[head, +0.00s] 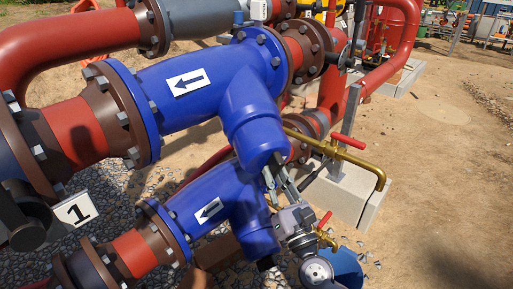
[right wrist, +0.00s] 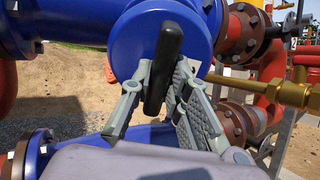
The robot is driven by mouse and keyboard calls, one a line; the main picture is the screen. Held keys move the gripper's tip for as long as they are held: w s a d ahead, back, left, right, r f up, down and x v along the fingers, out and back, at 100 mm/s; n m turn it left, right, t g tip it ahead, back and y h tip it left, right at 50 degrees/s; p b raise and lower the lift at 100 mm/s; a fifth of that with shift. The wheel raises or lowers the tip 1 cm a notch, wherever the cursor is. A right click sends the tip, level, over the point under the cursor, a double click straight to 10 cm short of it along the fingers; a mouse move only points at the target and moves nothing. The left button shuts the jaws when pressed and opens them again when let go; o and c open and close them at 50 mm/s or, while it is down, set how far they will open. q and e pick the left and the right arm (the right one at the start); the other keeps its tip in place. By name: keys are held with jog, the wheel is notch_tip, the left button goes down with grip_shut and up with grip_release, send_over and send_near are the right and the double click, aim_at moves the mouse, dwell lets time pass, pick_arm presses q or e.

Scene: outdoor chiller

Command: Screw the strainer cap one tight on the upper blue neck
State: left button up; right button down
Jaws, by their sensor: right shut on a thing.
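The upper blue strainer body (head: 205,80) has a neck (head: 250,118) that slants down towards the front right. Strainer cap one (right wrist: 135,45) shows in the right wrist view as a blue round face at the neck's end, with a black bar handle (right wrist: 165,65). The cap looks seated against the neck, but the seam and thread are hidden. My right gripper (head: 273,176) is at the cap, below the neck, with its fingers shut on the black handle. The right wrist view shows the fingers (right wrist: 160,85) on both sides of the bar. My left gripper is not in view.
A lower blue strainer (head: 225,200) sits close below my right gripper. Brass pipe (head: 355,158) with red lever handles (head: 348,141) runs just right of it. A blue bucket (head: 345,264) stands below. Open sandy ground (head: 440,170) lies to the right.

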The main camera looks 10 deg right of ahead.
jog(key=m+b, duration=0.1)
jog(key=m, duration=0.3)
jog(key=shift+f, duration=0.2)
jog(key=m, duration=0.3)
jog(key=shift+r+m, duration=0.2)
jog(key=shift+m, duration=0.1)
jog(key=m, duration=0.3)
jog(key=shift+r+m, duration=0.25)
jog(key=shift+m, duration=0.15)
jog(key=m+p, duration=0.1)
jog(key=m, duration=0.2)
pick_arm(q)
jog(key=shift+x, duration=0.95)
pick_arm(e)
jog(key=c, duration=1.4)
grip_release()
jog(key=shift+w+f, duration=0.1)
jog(key=shift+f, duration=0.2)
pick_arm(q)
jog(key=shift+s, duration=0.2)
pick_arm(e)
jog(key=shift+o, duration=0.2)
